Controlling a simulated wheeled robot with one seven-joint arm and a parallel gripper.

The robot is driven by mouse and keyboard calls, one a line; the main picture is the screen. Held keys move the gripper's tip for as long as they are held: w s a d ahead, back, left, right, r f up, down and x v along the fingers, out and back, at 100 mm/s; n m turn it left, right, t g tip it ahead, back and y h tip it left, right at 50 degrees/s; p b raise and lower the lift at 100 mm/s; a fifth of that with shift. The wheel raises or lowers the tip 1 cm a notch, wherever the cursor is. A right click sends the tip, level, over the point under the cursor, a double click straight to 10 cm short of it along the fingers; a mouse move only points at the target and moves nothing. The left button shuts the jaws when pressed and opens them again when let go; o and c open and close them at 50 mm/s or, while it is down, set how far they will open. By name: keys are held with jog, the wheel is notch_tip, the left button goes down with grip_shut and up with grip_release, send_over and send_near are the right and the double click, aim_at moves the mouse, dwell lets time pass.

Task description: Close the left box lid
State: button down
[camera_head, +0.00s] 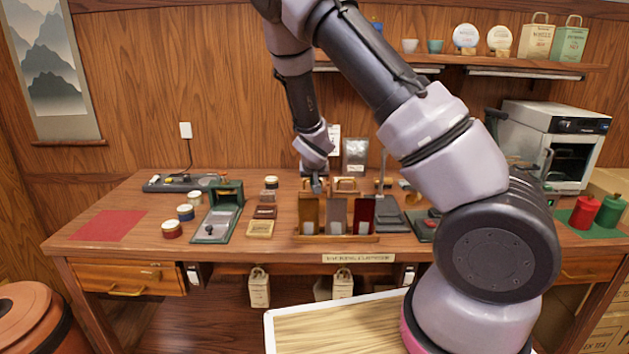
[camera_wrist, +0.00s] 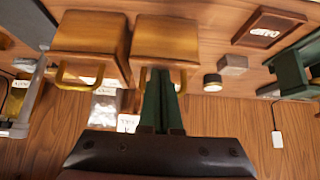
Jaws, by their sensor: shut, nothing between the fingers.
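Two wooden boxes with brass handles stand side by side near the back of the table. In the wrist view, which looks turned around, the left box (camera_wrist: 165,38) is on the right and the other box (camera_wrist: 92,36) on the left. In the head view the right box (camera_head: 345,186) shows behind the rack; the left one is mostly hidden by my gripper (camera_head: 317,186). My gripper's green fingers (camera_wrist: 160,80) are shut and empty, with their tips at the left box's handle. I cannot tell whether they touch it, or how far the lids are open.
A wooden rack (camera_head: 338,238) with several upright panels stands in front of the boxes. A green-framed device (camera_head: 218,215) and a red mat (camera_head: 108,225) are further left. The wall is close behind.

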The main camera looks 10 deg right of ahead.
jog(key=shift+s+f+t, duration=0.15)
jog(key=shift+f+t, duration=0.35)
jog(key=shift+t, duration=0.3)
jog(key=shift+s+f, duration=0.1)
jog(key=s+d+r+m+g+y, duration=0.1)
jog(key=s+d+r, duration=0.2)
jog(key=s+r, duration=1.3)
jog(key=s+d+r+m+g+y, duration=0.1)
jog(key=s+d+r, duration=0.3)
jog(key=s+r, duration=1.2)
jog(key=shift+r+y, duration=0.8)
jog(key=shift+r, duration=0.35)
